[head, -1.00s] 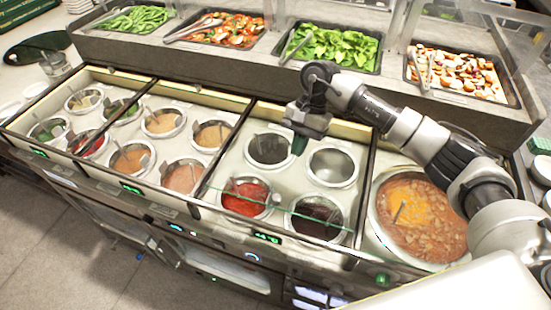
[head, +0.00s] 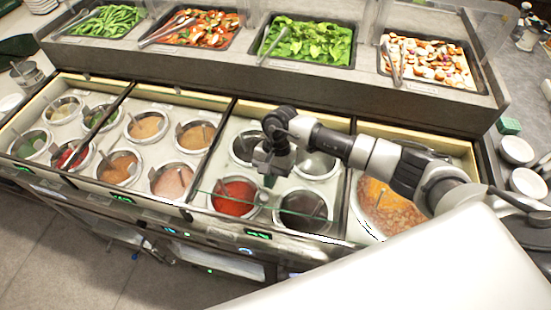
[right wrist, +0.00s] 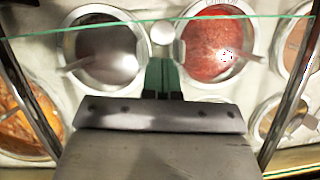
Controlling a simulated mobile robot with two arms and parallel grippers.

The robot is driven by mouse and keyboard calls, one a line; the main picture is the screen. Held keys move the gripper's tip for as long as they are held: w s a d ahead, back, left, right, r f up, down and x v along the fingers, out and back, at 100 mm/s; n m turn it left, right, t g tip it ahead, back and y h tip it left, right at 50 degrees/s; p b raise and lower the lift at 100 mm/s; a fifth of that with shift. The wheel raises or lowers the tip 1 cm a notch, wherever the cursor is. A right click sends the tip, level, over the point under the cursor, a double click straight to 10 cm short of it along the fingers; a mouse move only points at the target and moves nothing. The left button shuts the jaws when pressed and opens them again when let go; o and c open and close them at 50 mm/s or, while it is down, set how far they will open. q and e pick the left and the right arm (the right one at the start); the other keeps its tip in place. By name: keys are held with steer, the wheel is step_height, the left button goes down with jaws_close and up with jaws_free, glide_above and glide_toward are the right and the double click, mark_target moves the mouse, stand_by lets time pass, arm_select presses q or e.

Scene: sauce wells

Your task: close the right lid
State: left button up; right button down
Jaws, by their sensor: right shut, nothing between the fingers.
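The right lid is clear glass. I make out mainly its thin green edge (head: 272,204), which runs across the front wells of the right-hand well section in the head view. The edge also crosses the top of the right wrist view (right wrist: 258,18). My right gripper (head: 270,180) is shut and empty, pointing down among the wells. In the right wrist view its green fingertips (right wrist: 162,76) are together, just short of the glass edge in the picture. I cannot tell whether they touch the glass. My left gripper is out of view.
A red sauce well (head: 233,197) and a dark well (head: 304,208) sit at the front of this section. A large pot of orange stew (head: 390,208) is to the right. Several sauce wells fill the left sections. A raised shelf (head: 330,83) with food trays runs behind.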

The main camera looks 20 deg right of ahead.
mark_target(265, 201)
steer(key=shift+s+a+r, duration=0.15)
steer(key=shift+s+a, duration=0.1)
steer(key=shift+s+a+f, duration=0.25)
steer(key=shift+s+a, duration=0.1)
steer(key=shift+s, duration=0.05)
steer(key=s+a+b, duration=0.2)
steer(key=s, duration=0.1)
steer(key=shift+s, duration=0.1)
steer(key=shift+s+a, duration=0.2)
steer(key=shift+s, duration=0.1)
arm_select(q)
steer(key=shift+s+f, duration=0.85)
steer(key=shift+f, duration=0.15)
arm_select(e)
steer(key=shift+d, duration=0.1)
